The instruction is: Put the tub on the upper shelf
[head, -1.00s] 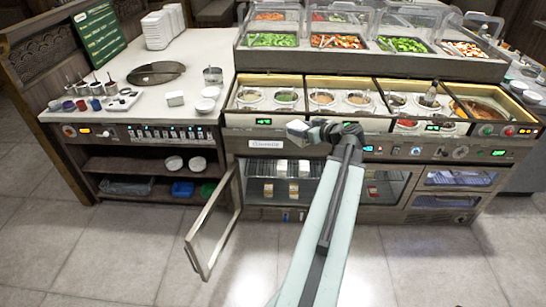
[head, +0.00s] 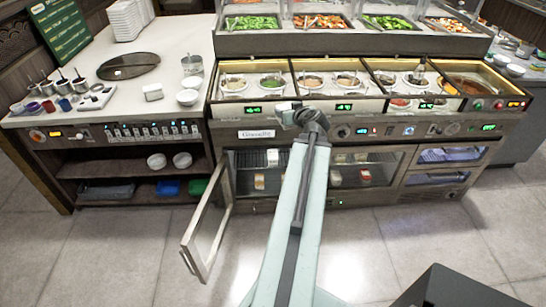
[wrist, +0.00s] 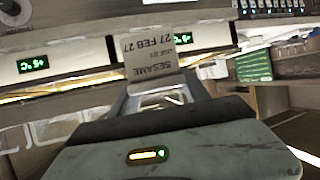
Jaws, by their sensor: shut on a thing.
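My gripper (head: 303,118) is raised in front of the control panel of the counter, above the open cabinet. In the wrist view my gripper (wrist: 155,92) is shut on a small pale tub (wrist: 152,62) with a label reading "SESAME" and "27 FEB 27". In the head view the tub is small and hard to tell from the gripper. Below is a lit cabinet with an upper shelf and a lower level. A pale tub (head: 272,157) stands on the upper shelf and another tub (head: 259,182) stands lower. My arm hides the middle of the cabinet.
The cabinet's glass door (head: 208,228) stands open to the left, jutting toward me. Tubs (head: 365,175) also show behind the right-hand glass. Sauce wells (head: 271,84) line the counter above. White bowls (head: 187,97) stand on the left worktop (head: 130,90).

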